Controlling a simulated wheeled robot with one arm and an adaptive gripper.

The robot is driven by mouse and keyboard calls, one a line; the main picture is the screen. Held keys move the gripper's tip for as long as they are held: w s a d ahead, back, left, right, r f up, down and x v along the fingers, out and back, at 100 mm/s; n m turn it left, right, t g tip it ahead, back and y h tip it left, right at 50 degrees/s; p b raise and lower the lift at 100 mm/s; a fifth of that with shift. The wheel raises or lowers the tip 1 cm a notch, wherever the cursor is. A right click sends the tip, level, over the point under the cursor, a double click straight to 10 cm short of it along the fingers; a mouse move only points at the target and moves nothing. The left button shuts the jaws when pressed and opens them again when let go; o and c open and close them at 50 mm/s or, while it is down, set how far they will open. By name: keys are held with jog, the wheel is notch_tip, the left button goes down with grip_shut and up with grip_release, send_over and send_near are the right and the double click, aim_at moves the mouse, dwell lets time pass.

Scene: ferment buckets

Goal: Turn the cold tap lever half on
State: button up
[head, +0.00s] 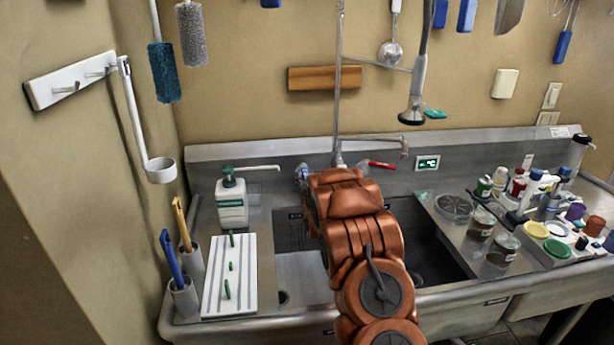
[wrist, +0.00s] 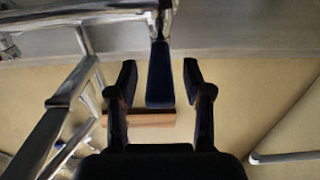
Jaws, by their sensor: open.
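The cold tap lever is the blue lever (wrist: 160,82) in the wrist view. It hangs from a chrome fitting at the top of the picture. My gripper (wrist: 159,70) is open, with one dark finger on each side of the lever. Gaps show between lever and fingers, so it is not gripped. In the head view a small blue part (head: 302,172) shows at the left of my copper arm, by the sink's back edge. My arm hides most of the gripper and the tap base there. The red lever (head: 382,165) points right.
Chrome pipes (wrist: 50,130) run close on the left in the wrist view. A hanging sprayer (head: 415,95) and a spout (head: 380,138) are above the sink. A soap bottle (head: 231,205) stands left; jars (head: 481,226) and bottles crowd the right counter.

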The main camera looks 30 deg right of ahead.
jog(key=shift+c, duration=0.2)
grip_shut()
dwell(0.3)
